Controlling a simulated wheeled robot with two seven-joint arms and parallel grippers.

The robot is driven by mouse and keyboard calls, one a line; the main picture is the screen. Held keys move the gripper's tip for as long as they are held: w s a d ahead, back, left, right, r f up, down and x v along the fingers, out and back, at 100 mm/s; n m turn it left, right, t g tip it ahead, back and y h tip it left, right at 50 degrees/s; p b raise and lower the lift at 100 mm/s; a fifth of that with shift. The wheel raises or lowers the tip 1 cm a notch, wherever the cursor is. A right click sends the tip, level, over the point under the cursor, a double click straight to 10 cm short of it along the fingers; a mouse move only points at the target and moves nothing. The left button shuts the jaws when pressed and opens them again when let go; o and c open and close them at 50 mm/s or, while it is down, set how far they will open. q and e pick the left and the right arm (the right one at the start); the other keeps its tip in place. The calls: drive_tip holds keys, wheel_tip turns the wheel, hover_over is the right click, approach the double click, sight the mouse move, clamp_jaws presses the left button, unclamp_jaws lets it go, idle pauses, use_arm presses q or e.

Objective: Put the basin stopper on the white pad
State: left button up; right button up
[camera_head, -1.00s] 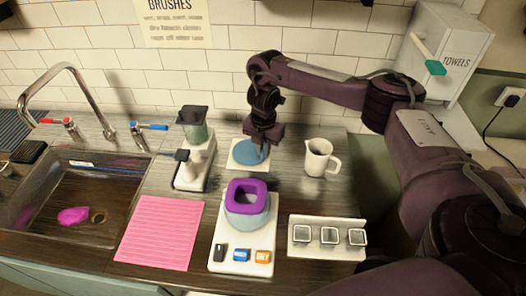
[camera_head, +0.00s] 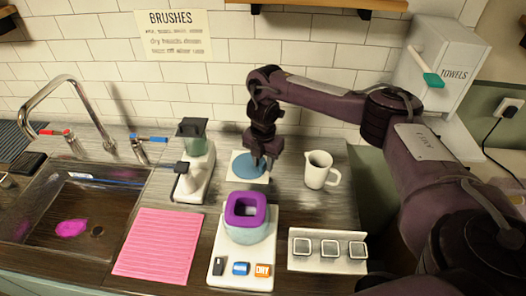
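A round blue disc (camera_head: 244,167), which looks like the basin stopper, lies over a white square pad (camera_head: 236,154) on the counter behind the purple-topped basin shape. My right gripper (camera_head: 262,164) points down at the disc's right side and covers part of it and of the pad. Its fingertips are small and dark here, so I cannot tell whether they touch the disc or are apart. My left gripper is not in view.
A dispenser (camera_head: 194,165) stands to the left. In front are a white stand with a purple ring (camera_head: 245,208), a pink mat (camera_head: 158,246) and a three-square tray (camera_head: 328,262). The sink (camera_head: 80,215) is at left.

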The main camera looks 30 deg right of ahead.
wheel_tip(320, 180, up, 12)
drive_tip(key=p, duration=0.3)
drive_tip(key=shift+f, duration=0.2)
idle(0.4)
